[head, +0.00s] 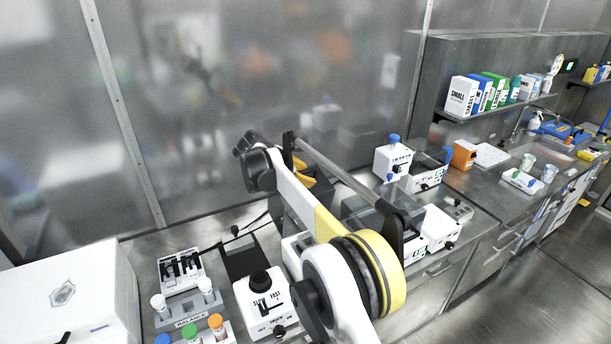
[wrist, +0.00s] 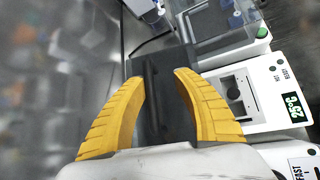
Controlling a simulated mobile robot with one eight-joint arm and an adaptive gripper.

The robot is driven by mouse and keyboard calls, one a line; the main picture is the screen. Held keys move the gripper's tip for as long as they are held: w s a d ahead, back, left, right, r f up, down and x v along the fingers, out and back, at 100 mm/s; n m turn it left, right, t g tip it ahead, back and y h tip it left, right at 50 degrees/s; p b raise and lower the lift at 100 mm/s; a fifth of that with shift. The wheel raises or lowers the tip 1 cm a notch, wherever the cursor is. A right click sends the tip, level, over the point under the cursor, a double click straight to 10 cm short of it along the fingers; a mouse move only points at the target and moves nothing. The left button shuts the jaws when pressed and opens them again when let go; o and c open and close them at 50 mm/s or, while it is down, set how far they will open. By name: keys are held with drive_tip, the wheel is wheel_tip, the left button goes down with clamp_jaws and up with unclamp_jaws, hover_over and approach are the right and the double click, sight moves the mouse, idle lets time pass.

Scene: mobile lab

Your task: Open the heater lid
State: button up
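The heater (wrist: 262,78) is a white unit at the right of the wrist view, with a green 25°C display (wrist: 293,107), HOT and READY marks and a dark recess with a knob. Nothing is visibly held. In the head view my arm hides much of the heater, and a bit of yellow finger shows behind it.
A white SLOW/FAST control box (head: 264,303) stands beside a black plate (head: 241,257). A tube rack (head: 187,311) and a white box (head: 75,292) are at the left. More instruments stand to the right, including a white unit with blue knob (head: 393,160). A wall panel rises behind.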

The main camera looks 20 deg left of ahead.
drive_tip(key=shift+r, duration=0.1)
drive_tip(key=v, duration=1.2)
